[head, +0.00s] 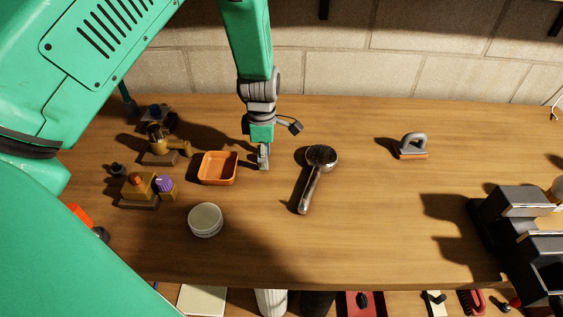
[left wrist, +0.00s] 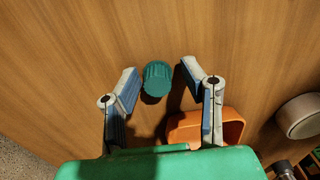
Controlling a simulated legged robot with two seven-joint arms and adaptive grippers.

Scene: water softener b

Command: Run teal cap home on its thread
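A teal ribbed cap (left wrist: 157,76) shows in the left wrist view against the wooden table. My left gripper (left wrist: 159,69) is open, with one finger on each side of the cap and a small gap at each side. I cannot tell its height over the cap. In the head view my left gripper (head: 263,158) is over the table, just right of the orange tray (head: 217,181); the cap is hidden there. The brass fitting (head: 160,141) stands left of the tray; I cannot make out which thread the cap fits.
A shower head (head: 310,185) lies right of the gripper. A round white tin (head: 205,220) is in front of the tray. A block with orange and purple knobs (head: 138,186) is at left, a grey-handled tool (head: 411,146) farther right.

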